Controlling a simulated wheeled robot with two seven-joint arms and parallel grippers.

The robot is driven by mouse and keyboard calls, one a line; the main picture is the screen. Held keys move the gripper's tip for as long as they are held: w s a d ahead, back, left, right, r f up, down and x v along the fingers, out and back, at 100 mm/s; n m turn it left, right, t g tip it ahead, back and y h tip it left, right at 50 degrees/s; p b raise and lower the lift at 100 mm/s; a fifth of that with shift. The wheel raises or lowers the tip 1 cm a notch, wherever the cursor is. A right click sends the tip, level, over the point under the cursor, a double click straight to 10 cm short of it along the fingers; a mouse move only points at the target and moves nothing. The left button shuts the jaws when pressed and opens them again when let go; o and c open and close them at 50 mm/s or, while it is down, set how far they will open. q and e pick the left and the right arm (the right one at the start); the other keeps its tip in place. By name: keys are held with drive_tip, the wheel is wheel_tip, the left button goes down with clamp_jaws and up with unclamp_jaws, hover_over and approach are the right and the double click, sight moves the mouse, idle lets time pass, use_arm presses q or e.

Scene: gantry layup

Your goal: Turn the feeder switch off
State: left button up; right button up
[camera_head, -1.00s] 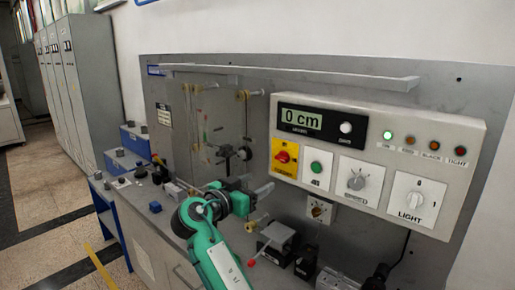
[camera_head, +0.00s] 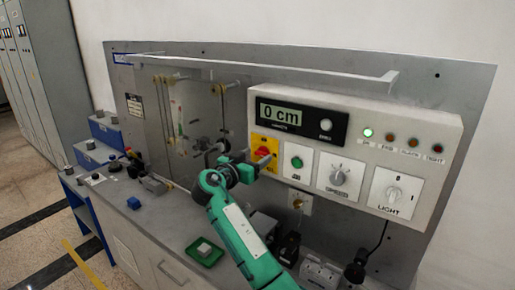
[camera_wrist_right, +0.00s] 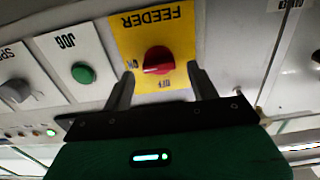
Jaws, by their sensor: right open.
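The feeder switch is a red rotary knob on a yellow plate (camera_head: 265,141) at the left end of the control box. In the right wrist view the red knob (camera_wrist_right: 158,60) sits on the yellow plate (camera_wrist_right: 181,36) marked FEEDER, which appears upside down. My right gripper (camera_head: 262,161) is in front of the plate's lower part and partly hides the knob. In the wrist view its fingers (camera_wrist_right: 162,78) are open, one on each side of the knob, with gaps between; contact is not visible. My left gripper is not in view.
The green JOG button (camera_head: 297,162), speed dial (camera_head: 339,178) and light switch (camera_head: 393,193) line the box to the right. A display (camera_head: 301,119) reads 0 cm. A rail (camera_head: 270,70) runs above. A green tray (camera_head: 190,254) lies on the bench.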

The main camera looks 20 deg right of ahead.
drive_tip(key=shift+x, duration=0.8)
drive_tip(key=shift+d, duration=0.1)
drive_tip(key=c, duration=1)
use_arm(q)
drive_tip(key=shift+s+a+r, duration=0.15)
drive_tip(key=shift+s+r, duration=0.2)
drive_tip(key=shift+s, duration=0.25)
